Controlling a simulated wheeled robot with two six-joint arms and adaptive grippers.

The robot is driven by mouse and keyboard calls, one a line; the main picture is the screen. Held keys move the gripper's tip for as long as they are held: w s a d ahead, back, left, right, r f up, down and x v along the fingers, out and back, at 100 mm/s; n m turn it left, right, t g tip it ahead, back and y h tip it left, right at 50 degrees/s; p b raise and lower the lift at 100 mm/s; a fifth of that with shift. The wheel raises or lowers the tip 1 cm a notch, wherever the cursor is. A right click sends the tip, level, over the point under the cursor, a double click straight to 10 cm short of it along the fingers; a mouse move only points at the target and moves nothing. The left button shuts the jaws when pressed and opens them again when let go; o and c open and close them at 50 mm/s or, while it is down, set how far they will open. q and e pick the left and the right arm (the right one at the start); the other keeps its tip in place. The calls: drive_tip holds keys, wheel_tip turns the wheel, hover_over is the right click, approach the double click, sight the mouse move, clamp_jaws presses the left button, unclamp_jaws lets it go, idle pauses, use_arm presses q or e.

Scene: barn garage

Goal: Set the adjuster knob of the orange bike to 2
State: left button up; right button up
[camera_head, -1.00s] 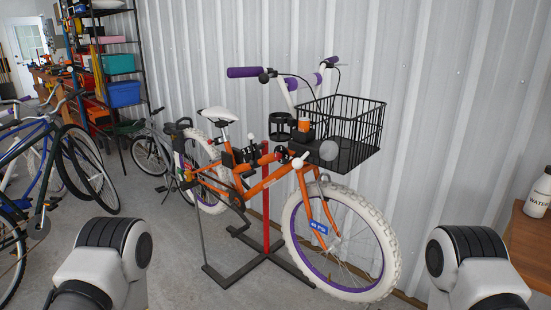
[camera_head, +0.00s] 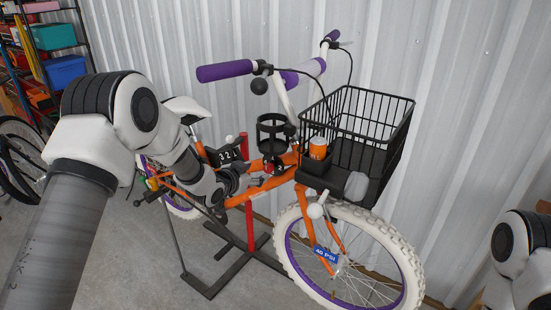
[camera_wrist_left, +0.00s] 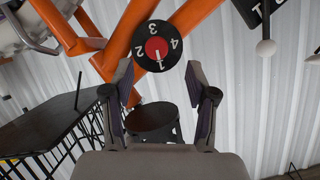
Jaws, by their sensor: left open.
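The orange bike (camera_head: 313,222) stands with its basket toward the right. In the left wrist view, a round black knob (camera_wrist_left: 141,39) with a red centre and white numbers 1 to 4 sits against the orange tubes (camera_wrist_left: 185,22). A white mark in the red centre points down the picture, toward the 1. My left gripper (camera_wrist_left: 159,72) is open and empty, its two fingers to either side below the knob, apart from it. In the head view, my left gripper (camera_head: 243,180) is beside the bike frame and small. My right gripper is out of view.
A black cup holder (camera_head: 272,126), an orange cup (camera_head: 318,148) and a black wire basket (camera_head: 385,135) are close to the handlebar. A dark plate with numbers (camera_head: 226,155) is left of them. The corrugated wall (camera_head: 480,110) is behind. A red stand (camera_head: 250,225) supports the bike.

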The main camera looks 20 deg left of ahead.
sight(267, 168)
use_arm(q)
drive_tip(key=p+x, duration=0.1)
drive_tip(key=x, duration=0.5)
drive_tip(key=shift+w+d+p, duration=0.25)
drive_tip(key=shift+w+p, duration=0.05)
drive_tip(key=shift+w, duration=0.1)
drive_tip(key=shift+s+d+r, duration=0.2)
drive_tip(key=shift+s+r, duration=0.1)
drive_tip(key=shift+w+a+f, duration=0.1)
drive_tip(key=shift+w+f, duration=0.1)
clamp_jaws()
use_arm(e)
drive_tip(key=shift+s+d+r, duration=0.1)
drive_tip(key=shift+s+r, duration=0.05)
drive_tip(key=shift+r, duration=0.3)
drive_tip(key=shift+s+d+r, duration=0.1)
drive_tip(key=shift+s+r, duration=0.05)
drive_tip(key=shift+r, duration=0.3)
